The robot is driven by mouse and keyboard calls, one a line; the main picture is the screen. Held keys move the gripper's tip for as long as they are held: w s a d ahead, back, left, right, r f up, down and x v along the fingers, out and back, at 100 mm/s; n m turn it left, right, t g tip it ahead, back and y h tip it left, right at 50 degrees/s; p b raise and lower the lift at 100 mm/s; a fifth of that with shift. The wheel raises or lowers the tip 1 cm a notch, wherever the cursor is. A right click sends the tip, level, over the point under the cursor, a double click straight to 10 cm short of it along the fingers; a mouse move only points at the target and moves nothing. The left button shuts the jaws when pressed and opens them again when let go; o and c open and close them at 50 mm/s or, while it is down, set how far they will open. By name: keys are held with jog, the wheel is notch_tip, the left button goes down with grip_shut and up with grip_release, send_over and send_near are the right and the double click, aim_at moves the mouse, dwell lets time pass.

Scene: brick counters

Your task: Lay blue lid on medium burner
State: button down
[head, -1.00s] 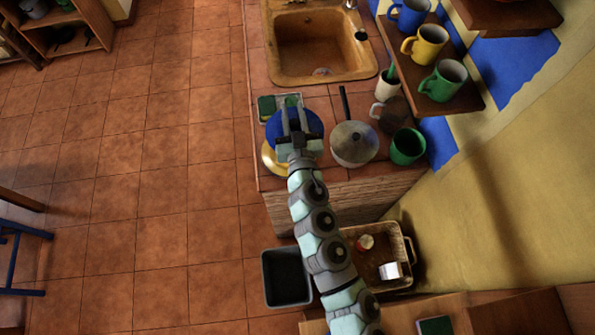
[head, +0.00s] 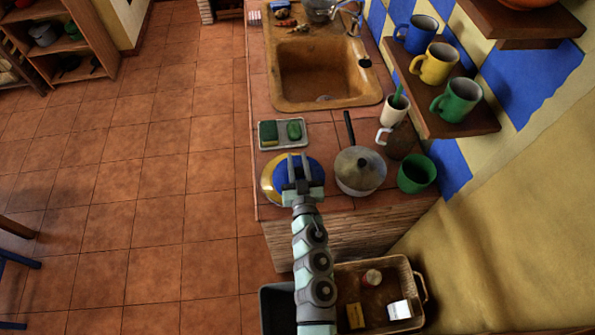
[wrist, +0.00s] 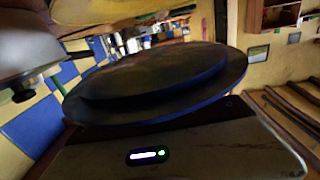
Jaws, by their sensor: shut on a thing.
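The blue lid (head: 283,178) is a round disc at the near end of the tiled counter. My gripper (head: 298,157) is over it and shut on it, hiding its middle. In the wrist view the lid (wrist: 150,85) is a wide dark disc with a blue rim, in front of the gripper. A yellow round piece (head: 268,184) shows past its left edge, lower down. I cannot tell the gap between them. I see no medium burner in these views.
A lidded metal pot (head: 360,172) stands close to the lid's right, with a green mug (head: 416,175) beyond. A tray (head: 297,143) with sponge and soap lies behind, before the sink (head: 319,70). A tan bin (head: 415,269) is below the counter's end.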

aim_at(296, 159)
notch_tip(296, 159, down, 4)
jog(key=shift+d+r+b, duration=0.15)
jog(key=shift+b, duration=0.75)
jog(key=shift+f, duration=0.2)
jog(key=shift+r, duration=0.15)
jog(key=shift+f, duration=0.35)
jog(key=c, duration=1.1)
grip_release()
jog(key=shift+c, duration=0.2)
jog(key=shift+r, duration=0.1)
